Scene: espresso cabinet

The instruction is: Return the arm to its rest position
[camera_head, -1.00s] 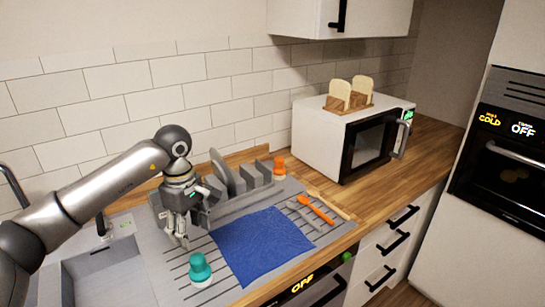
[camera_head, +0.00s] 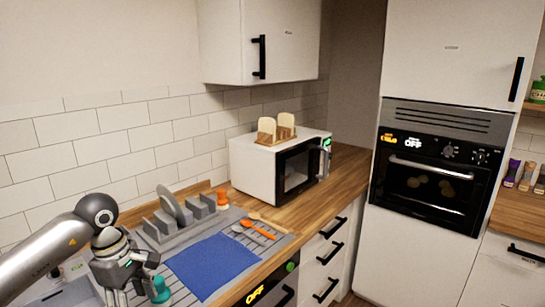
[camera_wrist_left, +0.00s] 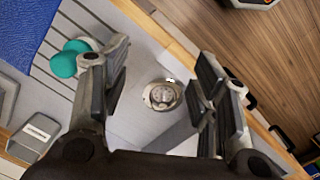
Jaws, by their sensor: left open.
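My left gripper (camera_head: 118,290) is in the lower left of the head view, pointing down near the sink and drying area. In the left wrist view its fingers (camera_wrist_left: 162,68) are spread wide with nothing between them. They hang over the grey sink, whose round drain (camera_wrist_left: 162,95) shows between them. A teal-topped item (camera_head: 160,290) stands just right of the gripper in the head view, partly hidden by it. It also shows beside the left finger in the wrist view (camera_wrist_left: 64,62). My right gripper is not in view.
A blue cloth (camera_head: 212,264) lies on the ribbed drainer. Behind it stand a grey dish rack (camera_head: 180,222) and an orange-topped item (camera_head: 222,197). An orange utensil (camera_head: 258,229) lies further right. A white microwave (camera_head: 255,175) carries toast in a wooden holder.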

